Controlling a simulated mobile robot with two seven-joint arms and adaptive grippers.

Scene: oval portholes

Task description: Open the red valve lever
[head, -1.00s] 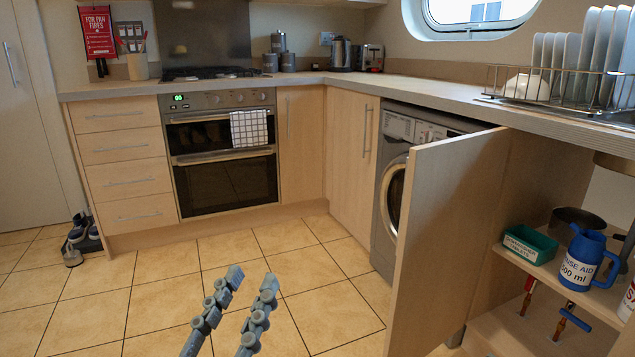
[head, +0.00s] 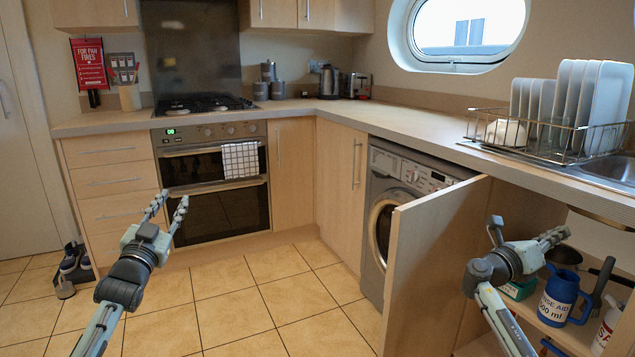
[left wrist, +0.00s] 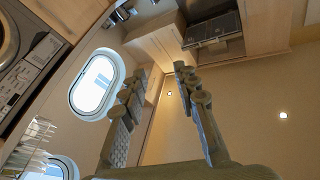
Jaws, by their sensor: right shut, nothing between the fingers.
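The red valve lever does not show in the head view now; my right arm and the cupboard door cover that part of the cupboard. A blue lever (head: 552,348) shows low in the cupboard, at the bottom edge. My right gripper (head: 562,236) is shut and empty, at the cupboard opening, above the level of the blue jug. My left gripper (head: 172,204) is open and empty, held up over the floor in front of the oven and drawers. In the left wrist view, its spread fingers (left wrist: 158,72) have nothing between them.
The open cupboard door (head: 430,270) stands left of my right arm. On the cupboard shelf are a blue rinse aid jug (head: 555,300), a green box (head: 518,289), a dark pan (head: 563,255) and a white bottle (head: 606,328).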

